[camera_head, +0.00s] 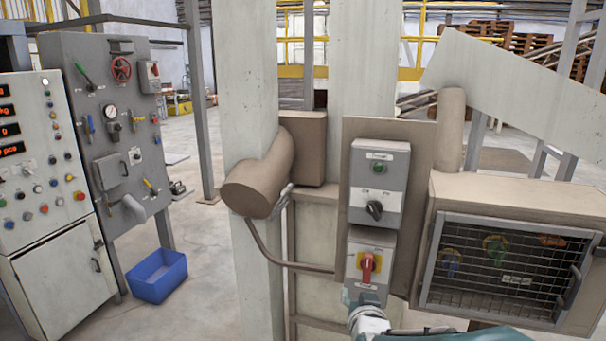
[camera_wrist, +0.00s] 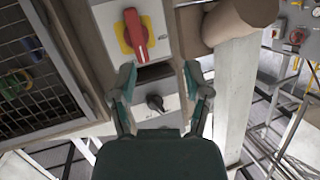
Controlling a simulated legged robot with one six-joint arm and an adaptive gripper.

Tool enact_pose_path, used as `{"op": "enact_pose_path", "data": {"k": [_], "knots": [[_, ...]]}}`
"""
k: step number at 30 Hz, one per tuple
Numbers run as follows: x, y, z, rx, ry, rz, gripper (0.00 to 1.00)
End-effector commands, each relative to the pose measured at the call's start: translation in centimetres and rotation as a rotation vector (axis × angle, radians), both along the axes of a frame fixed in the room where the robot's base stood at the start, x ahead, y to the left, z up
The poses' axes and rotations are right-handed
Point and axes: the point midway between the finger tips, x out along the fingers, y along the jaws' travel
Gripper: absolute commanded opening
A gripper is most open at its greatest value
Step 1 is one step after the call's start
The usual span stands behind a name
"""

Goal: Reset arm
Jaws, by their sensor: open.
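My gripper (camera_head: 364,299) is at the bottom centre of the head view, just below the red rotary switch (camera_head: 368,266) on its yellow plate. In the wrist view my gripper (camera_wrist: 158,76) is open, its two fingers apart with nothing held between them. The red switch (camera_wrist: 136,33) shows there above the fingertips, and the black knob (camera_wrist: 155,102) shows between the fingers. The switch boxes are mounted on a brown panel (camera_head: 407,150). The upper box (camera_head: 378,181) carries a green button and the black knob. Whether a fingertip touches the lower box cannot be told.
A mesh-fronted cabinet (camera_head: 515,192) with a bar handle stands right of the switches. A thick brown pipe (camera_head: 258,180) and a thin bent rod (camera_head: 275,258) are on the left. A blue bin (camera_head: 157,276) lies on the floor by the control panels (camera_head: 40,160). Open floor lies between.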

Motion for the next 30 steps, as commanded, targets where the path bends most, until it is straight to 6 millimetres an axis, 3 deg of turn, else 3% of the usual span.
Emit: {"op": "enact_pose_path", "data": {"k": [11, 21, 24, 30], "knots": [[-9.4, -0.6, 2.7, -0.024, 0.35, 0.127, 0.63], [-21.1, -3.0, 3.2, -0.098, 0.68, 0.145, 0.63], [-23.7, -3.6, 3.1, -0.111, 0.75, 0.137, 0.63], [-25.5, -4.0, 3.0, -0.121, 0.803, 0.129, 0.63]]}}
